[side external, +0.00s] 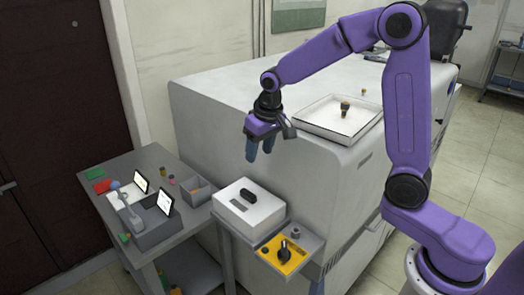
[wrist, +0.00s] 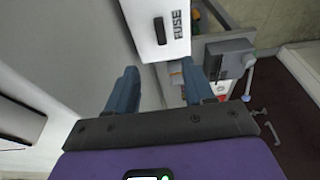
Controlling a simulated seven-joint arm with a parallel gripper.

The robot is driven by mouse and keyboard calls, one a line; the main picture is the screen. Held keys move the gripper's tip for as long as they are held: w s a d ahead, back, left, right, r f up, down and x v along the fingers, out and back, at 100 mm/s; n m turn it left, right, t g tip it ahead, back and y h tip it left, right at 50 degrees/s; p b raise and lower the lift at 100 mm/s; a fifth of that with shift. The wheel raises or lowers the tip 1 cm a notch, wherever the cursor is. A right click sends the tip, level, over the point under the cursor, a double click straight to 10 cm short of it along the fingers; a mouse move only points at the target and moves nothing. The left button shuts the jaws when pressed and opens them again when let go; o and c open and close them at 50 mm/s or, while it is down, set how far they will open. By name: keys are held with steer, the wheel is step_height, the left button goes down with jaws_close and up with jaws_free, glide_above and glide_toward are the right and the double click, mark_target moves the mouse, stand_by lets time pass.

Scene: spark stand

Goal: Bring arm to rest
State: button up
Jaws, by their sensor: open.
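My gripper (side external: 260,150) hangs in the air from my purple arm in the side external view. It is above and behind a white box with a black handle (side external: 248,196). Its two blue-grey fingers are apart with nothing between them. In the wrist view my gripper (wrist: 160,90) also shows open and empty. The white box, marked FUSE, shows beyond the fingertips in the wrist view (wrist: 145,35). No contact between the fingers and any object shows.
A large white cabinet (side external: 250,95) stands behind, with a white tray (side external: 335,118) holding a small dark and yellow item on top. A yellow panel with a black knob (side external: 283,254) sits beside the white box. A grey side table (side external: 150,165) carries two small screens, a lamp and a bin (side external: 196,190).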

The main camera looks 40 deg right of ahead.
steer(key=s+a+n+g, duration=0.1)
steer(key=s+a+n, duration=0.15)
steer(key=s, duration=0.55)
steer(key=s+a+n, duration=0.2)
steer(key=s+n, duration=0.2)
steer(key=s, duration=0.3)
steer(key=s+d+n, duration=0.2)
steer(key=s+n, duration=0.1)
steer(key=s, duration=0.5)
steer(key=s+d+n+g, duration=0.1)
steer(key=s+n, duration=0.2)
steer(key=s, duration=0.6)
steer(key=shift+d, duration=0.35)
steer(key=shift+f, duration=0.1)
stand_by(0.4)
